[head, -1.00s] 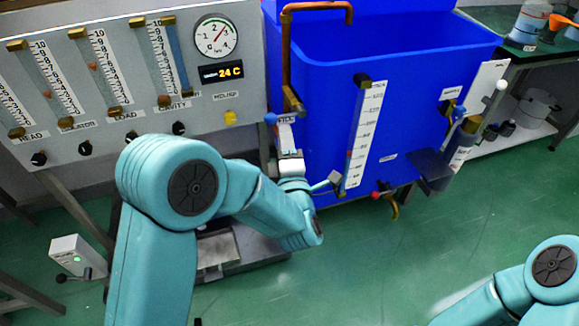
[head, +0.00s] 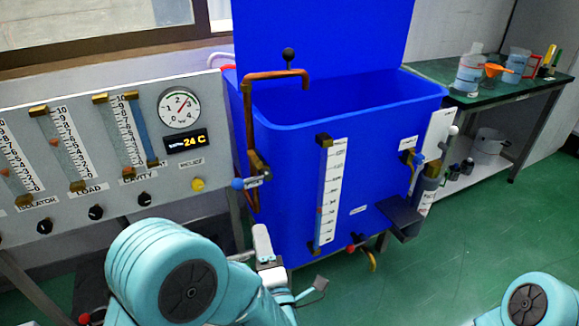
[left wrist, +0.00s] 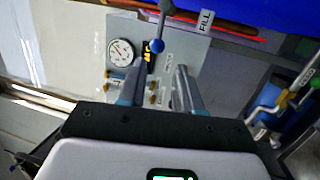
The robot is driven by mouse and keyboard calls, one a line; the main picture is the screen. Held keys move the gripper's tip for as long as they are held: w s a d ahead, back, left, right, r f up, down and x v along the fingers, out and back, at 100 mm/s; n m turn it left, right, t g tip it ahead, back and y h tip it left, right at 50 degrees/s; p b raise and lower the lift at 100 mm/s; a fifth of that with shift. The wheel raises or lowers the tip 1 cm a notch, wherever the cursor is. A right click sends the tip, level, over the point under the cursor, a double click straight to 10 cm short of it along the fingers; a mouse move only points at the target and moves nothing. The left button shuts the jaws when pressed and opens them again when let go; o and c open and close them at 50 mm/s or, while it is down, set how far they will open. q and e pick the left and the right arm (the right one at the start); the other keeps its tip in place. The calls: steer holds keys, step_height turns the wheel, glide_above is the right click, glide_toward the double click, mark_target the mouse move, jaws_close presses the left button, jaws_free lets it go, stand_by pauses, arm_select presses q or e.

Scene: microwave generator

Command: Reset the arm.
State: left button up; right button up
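My left arm comes in at the bottom of the head view, and its gripper (head: 285,262) is in front of the blue tank, below the blue-knobbed fill valve (head: 238,183). In the left wrist view the two fingers of this gripper (left wrist: 160,80) stand apart with nothing held between them. The blue valve knob (left wrist: 158,46) shows beyond the fingertips and looks clear of them. My right arm shows only as a teal joint at the lower right of the head view; its gripper is out of frame.
The blue tank (head: 283,195) with its copper pipe (head: 248,120) stands close ahead. A grey gauge panel (head: 60,218) is on the left. A dark shelf (head: 400,217) juts from the tank. A green-topped bench (head: 500,90) with bottles stands at right. Green floor is clear at right.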

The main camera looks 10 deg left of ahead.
arm_select(q)
steer(key=a+f+m+g+h, duration=0.15)
steer(key=a+f+g, duration=0.35)
steer(key=a+f, duration=1)
steer(key=s+d+f+m+g+h, duration=0.3)
steer(key=s+d+f+m, duration=0.15)
steer(key=f, duration=0.35)
steer(key=s+d+f+m+g+h, duration=0.4)
steer(key=s+f, duration=0.1)
steer(key=f, duration=0.3)
steer(key=s+d+f+m+g+h, duration=0.2)
steer(key=s+d+m+g+h, duration=0.35)
steer(key=s+m, duration=0.55)
step_height(320, 180, up, 28)
steer(key=d+y+p, duration=0.1)
steer(key=p, duration=2.7)
steer(key=shift+s+d+f+y, duration=0.15)
steer(key=shift+s+d+y, duration=0.1)
steer(key=shift+y, duration=0.15)
steer(key=shift+f+g, duration=0.1)
steer(key=shift+g, duration=0.15)
steer(key=shift+o, duration=0.3)
